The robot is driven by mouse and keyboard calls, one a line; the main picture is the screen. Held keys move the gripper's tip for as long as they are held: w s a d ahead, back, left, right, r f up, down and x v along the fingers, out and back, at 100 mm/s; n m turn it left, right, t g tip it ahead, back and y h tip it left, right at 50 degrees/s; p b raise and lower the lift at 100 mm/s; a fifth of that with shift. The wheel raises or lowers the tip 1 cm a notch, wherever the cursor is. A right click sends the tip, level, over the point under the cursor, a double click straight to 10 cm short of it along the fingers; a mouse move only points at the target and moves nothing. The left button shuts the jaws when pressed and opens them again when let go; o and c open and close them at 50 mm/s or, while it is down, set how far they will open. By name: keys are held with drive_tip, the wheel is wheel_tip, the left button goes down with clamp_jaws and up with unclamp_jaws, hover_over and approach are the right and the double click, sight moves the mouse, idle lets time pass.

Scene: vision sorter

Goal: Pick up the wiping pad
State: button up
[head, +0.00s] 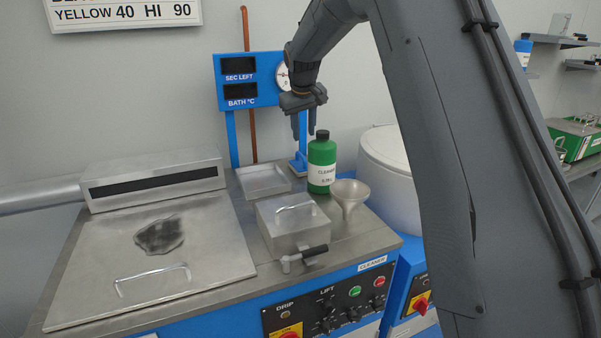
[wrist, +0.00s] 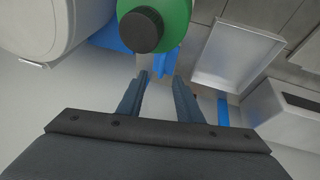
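I cannot make out a wiping pad in either view. A dark irregular patch (head: 160,235) lies on the big steel lid; it looks like a smear, not a pad. My gripper (head: 304,137) hangs with its fingers down, just above and behind the green cleaner bottle (head: 321,172). In the wrist view my gripper (wrist: 160,77) has its two fingers apart with nothing held between them. The bottle (wrist: 180,20) with its dark cap is close beyond the fingertips. The shallow metal tray (head: 263,181) looks empty; it also shows in the wrist view (wrist: 235,58).
A funnel (head: 349,196) stands right of a small lidded steel box (head: 292,226) with a black-handled tap. A white drum (head: 388,172) is on the right. The blue gauge post (head: 249,82) stands behind. The big lid (head: 210,262) has a raised handle (head: 152,275).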

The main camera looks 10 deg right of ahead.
sight(302, 156)
drive_tip(key=shift+a+x, duration=0.2)
drive_tip(key=shift+x, duration=5.35)
clamp_jaws()
